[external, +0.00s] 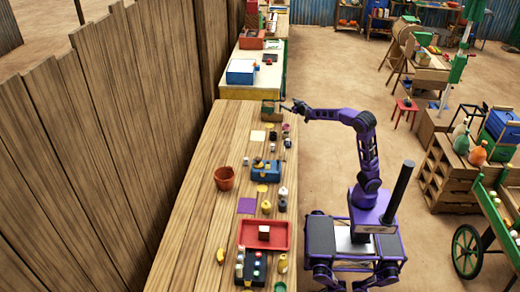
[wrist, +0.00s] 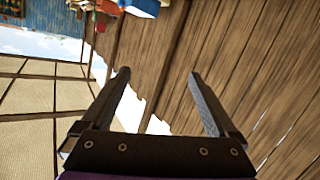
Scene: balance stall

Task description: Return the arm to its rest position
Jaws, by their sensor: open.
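My purple arm reaches out over the far end of the long wooden table (external: 200,165) in the external view. My gripper (external: 284,107) is beside a small brown box (external: 270,109) at the table's far right corner; I cannot tell whether they touch. In the wrist view my gripper (wrist: 160,85) shows two dark fingers spread apart with nothing between them. Behind the fingers the wrist view shows plank fence and bright sky, tilted.
The table holds a blue box (external: 265,171), a terracotta pot (external: 224,178), a red tray (external: 285,236) and several small items along its right side. A plank fence (external: 130,120) runs along the left. Sandy floor (external: 330,80) lies open right of the table.

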